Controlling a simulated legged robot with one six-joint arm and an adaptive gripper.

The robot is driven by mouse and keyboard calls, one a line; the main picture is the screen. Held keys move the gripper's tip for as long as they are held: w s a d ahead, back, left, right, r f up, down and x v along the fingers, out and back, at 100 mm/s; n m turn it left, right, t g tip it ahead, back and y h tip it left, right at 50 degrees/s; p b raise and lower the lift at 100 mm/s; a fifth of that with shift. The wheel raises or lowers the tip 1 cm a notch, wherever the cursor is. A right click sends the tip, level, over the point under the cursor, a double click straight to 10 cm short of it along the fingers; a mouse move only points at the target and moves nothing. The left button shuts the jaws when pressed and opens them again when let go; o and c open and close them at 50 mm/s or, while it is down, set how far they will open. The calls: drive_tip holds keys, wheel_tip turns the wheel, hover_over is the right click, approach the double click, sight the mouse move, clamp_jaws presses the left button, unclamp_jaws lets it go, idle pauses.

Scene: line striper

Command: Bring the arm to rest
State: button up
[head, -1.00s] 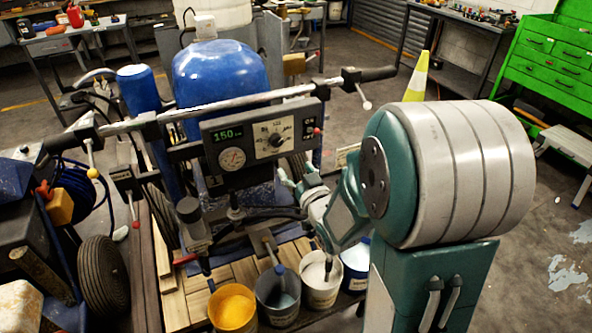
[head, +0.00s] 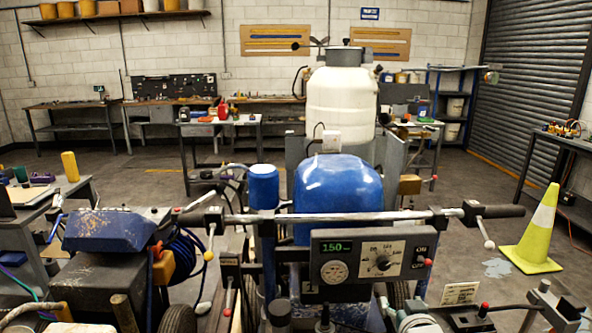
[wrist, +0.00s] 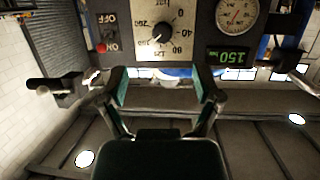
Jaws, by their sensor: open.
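My gripper (wrist: 162,84) is open and empty in the wrist view, its two teal-lined fingers set wide apart. The control panel (wrist: 180,30) shows upside down beyond the fingers, with a dial knob, a red button, a round gauge and a green 150 readout. In the head view the same panel (head: 345,258) hangs below the handlebar (head: 330,217). A pale part of my gripper (head: 398,308) shows at the bottom edge, just below the panel's right side. The rest of my arm is mostly out of the head view.
The line striper's blue tank (head: 338,190) stands behind the handlebar, with a large white container (head: 340,100) beyond. A yellow cone (head: 535,232) stands on the right. Workbenches line the back wall. Floor is open between cone and shutter.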

drive_tip(key=s+a+r+g, duration=0.2)
drive_tip(key=s+a+g, duration=0.1)
drive_tip(key=s, duration=0.8)
drive_tip(key=s+a+r+g, duration=0.2)
drive_tip(key=s+g, duration=0.4)
drive_tip(key=s, duration=0.5)
drive_tip(key=shift+a+y, duration=0.4)
drive_tip(key=shift+a, duration=0.3)
drive_tip(key=shift+w, duration=0.1)
idle(1.0)
drive_tip(key=c, duration=0.3)
drive_tip(key=shift+d, duration=0.15)
drive_tip(key=shift+c, duration=0.2)
